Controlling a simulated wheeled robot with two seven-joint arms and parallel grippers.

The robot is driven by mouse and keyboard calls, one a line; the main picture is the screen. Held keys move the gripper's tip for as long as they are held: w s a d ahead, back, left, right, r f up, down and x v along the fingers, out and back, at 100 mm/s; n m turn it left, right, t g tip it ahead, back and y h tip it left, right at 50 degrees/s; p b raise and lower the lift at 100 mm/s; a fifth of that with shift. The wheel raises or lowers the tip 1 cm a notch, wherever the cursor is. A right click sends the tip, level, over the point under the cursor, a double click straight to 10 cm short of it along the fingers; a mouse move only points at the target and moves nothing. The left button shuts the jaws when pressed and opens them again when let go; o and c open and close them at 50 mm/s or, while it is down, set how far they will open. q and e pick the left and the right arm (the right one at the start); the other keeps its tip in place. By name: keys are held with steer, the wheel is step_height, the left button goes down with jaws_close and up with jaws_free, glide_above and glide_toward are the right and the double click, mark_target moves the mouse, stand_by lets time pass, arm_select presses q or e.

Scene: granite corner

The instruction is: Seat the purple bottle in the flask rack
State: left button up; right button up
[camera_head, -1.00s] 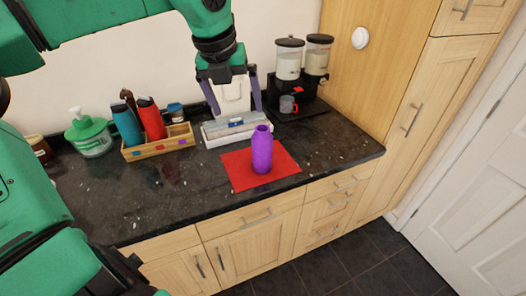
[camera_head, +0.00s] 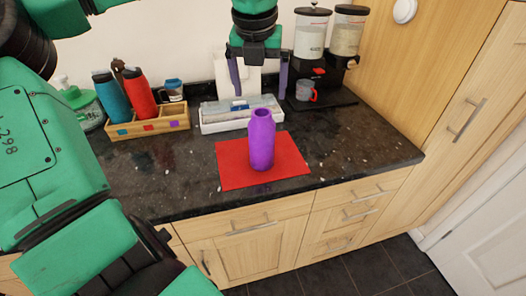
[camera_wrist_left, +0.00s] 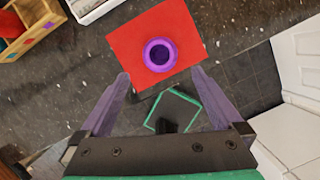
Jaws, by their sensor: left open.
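The purple bottle (camera_head: 262,143) stands upright on a red mat (camera_head: 229,168) on the counter; its open mouth shows from above in the left wrist view (camera_wrist_left: 160,55). My left gripper (camera_head: 259,96) points down, open and empty, above the counter. In the head view its fingers show above and behind the bottle; in the left wrist view the bottle's mouth lies just beyond the spread fingertips (camera_wrist_left: 161,77). The wooden flask rack (camera_head: 150,128) stands left of the mat, holding a blue bottle (camera_head: 112,98) and a red bottle (camera_head: 140,95). My right gripper is out of view.
A white tray (camera_head: 214,127) stands behind the mat. Two dispensers (camera_head: 311,35) with a grey cup (camera_head: 304,91) stand at the back right. A green pump bottle (camera_head: 84,105) is left of the rack. Dark counter lies bare between rack and mat.

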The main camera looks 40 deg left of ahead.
arm_select(q)
steer(key=p, duration=0.2)
glide_above(262, 127)
step_height(262, 127, down, 6)
steer(key=p+x, duration=0.1)
steer(key=x, duration=0.4)
steer(key=a+p+x, duration=0.1)
steer(key=x, duration=0.2)
steer(key=shift+w+r+p, duration=0.15)
steer(key=shift+w+p, duration=0.15)
steer(key=c, duration=1.4)
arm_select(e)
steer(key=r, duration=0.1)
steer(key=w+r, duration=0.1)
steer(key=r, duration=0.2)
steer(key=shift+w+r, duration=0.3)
